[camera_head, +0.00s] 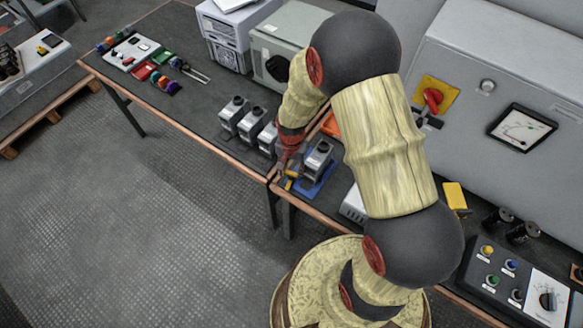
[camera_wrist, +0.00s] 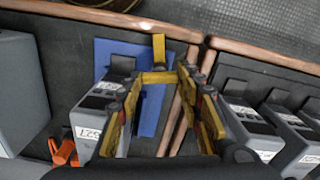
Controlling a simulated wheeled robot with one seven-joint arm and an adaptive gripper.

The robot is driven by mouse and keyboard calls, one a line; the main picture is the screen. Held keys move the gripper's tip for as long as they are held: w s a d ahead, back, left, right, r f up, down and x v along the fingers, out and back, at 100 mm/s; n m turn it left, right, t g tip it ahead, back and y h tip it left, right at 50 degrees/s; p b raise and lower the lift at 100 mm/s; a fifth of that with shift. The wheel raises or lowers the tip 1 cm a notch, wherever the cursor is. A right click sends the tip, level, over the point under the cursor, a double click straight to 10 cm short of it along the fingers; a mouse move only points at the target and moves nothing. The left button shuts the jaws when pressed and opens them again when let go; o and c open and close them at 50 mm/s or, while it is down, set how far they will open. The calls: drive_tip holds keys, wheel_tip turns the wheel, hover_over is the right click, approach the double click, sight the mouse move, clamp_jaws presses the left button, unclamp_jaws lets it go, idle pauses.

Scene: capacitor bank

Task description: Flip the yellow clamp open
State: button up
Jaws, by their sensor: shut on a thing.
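The yellow clamp (camera_wrist: 158,50) shows in the wrist view as a T-shaped piece at the end of a blue base plate (camera_wrist: 150,110). Its crossbar spans the gap between my two fingertips. My gripper (camera_wrist: 159,79) has yellow and dark fingers on either side of that bar and is shut on it. A grey capacitor block (camera_wrist: 105,97) with a white label sits on the blue plate beside the left finger. In the head view, my gripper (camera_head: 285,173) is at the table's front edge, at the clamp (camera_head: 291,183); the arm hides part of the area.
Several grey capacitor blocks (camera_head: 250,124) stand to the left on the dark table. An orange item (camera_wrist: 64,151) lies near the blue plate. A grey cabinet with a red switch (camera_head: 432,98) stands behind. The floor in front is clear.

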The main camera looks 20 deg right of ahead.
sight(291, 172)
drive_tip(key=shift+m+p, duration=0.4)
drive_tip(key=shift+m, duration=0.9)
drive_tip(key=o, duration=1.2)
drive_tip(key=shift+c, duration=0.2)
wheel_tip(291, 172, up, 12)
